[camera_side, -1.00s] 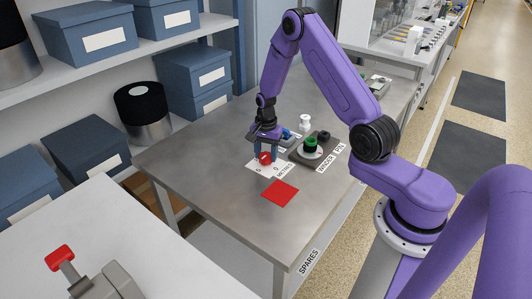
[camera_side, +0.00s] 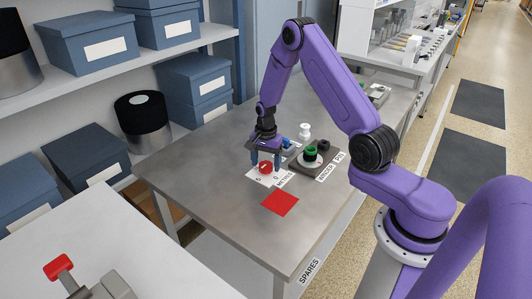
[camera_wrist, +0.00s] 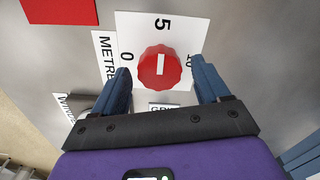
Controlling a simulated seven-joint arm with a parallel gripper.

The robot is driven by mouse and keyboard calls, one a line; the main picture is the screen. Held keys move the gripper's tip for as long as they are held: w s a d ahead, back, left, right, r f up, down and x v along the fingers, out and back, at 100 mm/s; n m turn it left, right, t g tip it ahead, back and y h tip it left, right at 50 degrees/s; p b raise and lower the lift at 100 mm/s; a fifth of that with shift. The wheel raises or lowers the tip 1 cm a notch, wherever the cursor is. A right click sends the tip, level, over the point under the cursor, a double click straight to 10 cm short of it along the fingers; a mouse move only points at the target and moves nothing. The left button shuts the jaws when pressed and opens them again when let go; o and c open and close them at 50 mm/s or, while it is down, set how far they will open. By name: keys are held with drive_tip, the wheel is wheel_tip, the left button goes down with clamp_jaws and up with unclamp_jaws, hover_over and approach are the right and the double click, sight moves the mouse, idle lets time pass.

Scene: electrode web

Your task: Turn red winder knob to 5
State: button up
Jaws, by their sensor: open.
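The red winder knob (camera_wrist: 160,67) sits on a white dial card (camera_wrist: 180,30) marked 0, 5 and 10. Its white bar runs up and down in the wrist view, in line with the 5. In the side view the knob (camera_side: 265,167) is small, between the fingers. My gripper (camera_wrist: 160,72) is open, with one blue finger on the 0 side and one on the 10 side. Gaps show between both fingers and the knob in the wrist view. The gripper (camera_side: 268,158) points down over the card in the side view.
A red square (camera_side: 280,202) lies on the steel table (camera_side: 225,215) in front of the card. A dark block with a green-topped spool (camera_side: 311,153) and a white knob-like part (camera_side: 304,131) stand close on the right. The table is clear to the left.

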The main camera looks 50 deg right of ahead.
sight(266, 164)
wheel_tip(266, 164, up, 17)
drive_tip(key=shift+r, duration=0.15)
idle(0.4)
drive_tip(key=s+a+r+n, duration=0.2)
drive_tip(key=s+a+n, duration=0.3)
drive_tip(key=a+n, duration=0.25)
drive_tip(key=s+a+r+n, duration=0.2)
drive_tip(key=s+a+n, duration=0.4)
drive_tip(key=a, duration=0.3)
drive_tip(key=s+a+n, duration=0.1)
drive_tip(key=s+n, duration=1.3)
drive_tip(key=s, duration=0.6)
drive_tip(key=shift+s+a+r, duration=0.2)
drive_tip(key=shift+s+a, duration=0.05)
drive_tip(key=shift+s, duration=0.15)
